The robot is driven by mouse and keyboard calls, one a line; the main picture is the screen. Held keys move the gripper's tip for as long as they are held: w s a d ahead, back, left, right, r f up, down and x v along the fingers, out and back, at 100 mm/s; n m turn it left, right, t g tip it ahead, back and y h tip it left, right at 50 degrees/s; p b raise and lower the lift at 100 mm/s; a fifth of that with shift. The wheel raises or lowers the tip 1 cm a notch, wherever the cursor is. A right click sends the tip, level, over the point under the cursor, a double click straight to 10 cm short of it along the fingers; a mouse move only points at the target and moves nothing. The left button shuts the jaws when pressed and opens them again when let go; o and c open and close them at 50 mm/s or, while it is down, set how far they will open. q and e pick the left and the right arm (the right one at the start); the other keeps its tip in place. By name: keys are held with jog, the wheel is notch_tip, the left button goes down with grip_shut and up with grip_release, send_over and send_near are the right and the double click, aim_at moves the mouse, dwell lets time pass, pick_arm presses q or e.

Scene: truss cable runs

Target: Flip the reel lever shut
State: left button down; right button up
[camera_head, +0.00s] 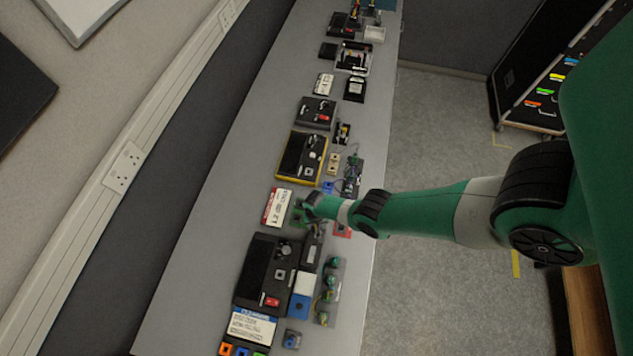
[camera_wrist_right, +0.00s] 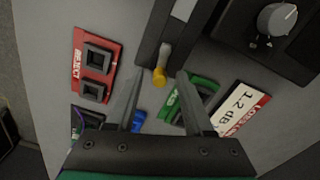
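No part is clearly recognisable as the reel lever. The nearest candidate is a small yellow-tipped peg (camera_wrist_right: 160,76) in the right wrist view, at the near end of a dark narrow fixture (camera_wrist_right: 151,38) with a grey strip. My right gripper (camera_wrist_right: 157,88) is open, its two fingers apart with nothing gripped between them. The yellow tip shows between the fingertips in the picture; I cannot tell the height gap. In the head view my right gripper (camera_head: 303,208) is above the bench beside a red-and-white label card (camera_head: 277,207). My left gripper is not in view.
A red block (camera_wrist_right: 96,65) with square sockets lies left of the fingers. A green block (camera_wrist_right: 201,92) lies close by the right finger. A black box with a grey knob (camera_wrist_right: 277,18) stands at upper right. Several devices line the grey bench (camera_head: 215,200); its left strip is clear.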

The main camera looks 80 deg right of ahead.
grip_shut()
jog(key=shift+n, duration=0.3)
jog(key=n, duration=0.1)
jog(key=w+n+b, duration=0.1)
jog(key=n, duration=0.1)
jog(key=shift+a+f+n, duration=0.1)
jog(key=shift+a+n, duration=0.1)
jog(key=shift+n, duration=0.1)
jog(key=n, duration=0.4)
jog(key=shift+w+a+n, duration=0.4)
dwell(0.3)
jog(key=shift+o, duration=0.3)
grip_release()
